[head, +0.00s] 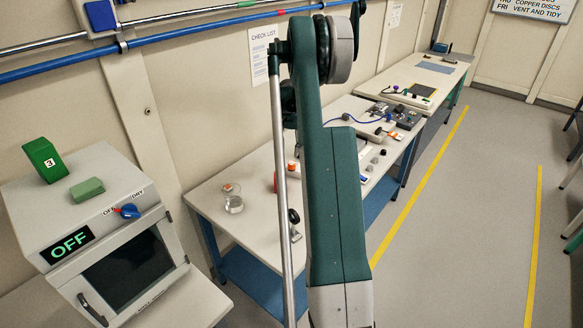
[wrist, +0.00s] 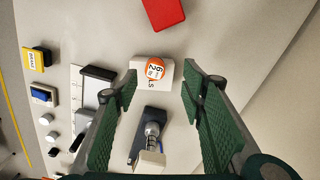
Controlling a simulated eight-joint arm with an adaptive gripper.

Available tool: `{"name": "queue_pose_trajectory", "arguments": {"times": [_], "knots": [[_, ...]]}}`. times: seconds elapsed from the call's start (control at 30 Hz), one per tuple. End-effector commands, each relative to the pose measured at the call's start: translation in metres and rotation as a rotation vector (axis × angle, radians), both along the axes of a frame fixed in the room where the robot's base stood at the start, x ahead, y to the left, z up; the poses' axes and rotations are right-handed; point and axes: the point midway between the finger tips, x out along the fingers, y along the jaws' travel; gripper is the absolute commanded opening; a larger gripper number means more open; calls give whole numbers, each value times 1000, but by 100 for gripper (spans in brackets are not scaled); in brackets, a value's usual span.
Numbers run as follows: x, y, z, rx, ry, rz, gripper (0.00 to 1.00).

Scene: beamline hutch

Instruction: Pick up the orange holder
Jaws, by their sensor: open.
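The orange holder (wrist: 155,69) shows in the wrist view as a small round orange piece with a white marked face bearing black characters. It sits on a pale square block (wrist: 163,88) on the bench. My gripper (wrist: 160,80) has its two green ribbed fingers spread wide, with the holder in the gap between their tips as seen from the wrist. Nothing is between the pads, and I cannot tell the height left to the holder. In the head view my arm hides the gripper and part of the bench; a small orange spot (head: 292,167) beside the arm may be the holder.
In the wrist view, a dark blue piece with a metal post (wrist: 152,130) stands near the holder, and a red object (wrist: 164,12) lies beyond. A black block (wrist: 98,73) and several knobs are left. A glass jar (head: 232,200) stands on the bench's near end.

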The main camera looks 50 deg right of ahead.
Motion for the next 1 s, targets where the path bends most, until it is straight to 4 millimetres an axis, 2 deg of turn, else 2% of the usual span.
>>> {"name": "queue_pose_trajectory", "arguments": {"times": [0.1,0.2,0.63,1.0], "knots": [[-4,-13,-11,7,6,-21,41],[-6,-17,-15,9,9,-28,41],[-7,-18,-19,10,10,-30,41],[-6,-18,-42,10,10,-30,41]]}}
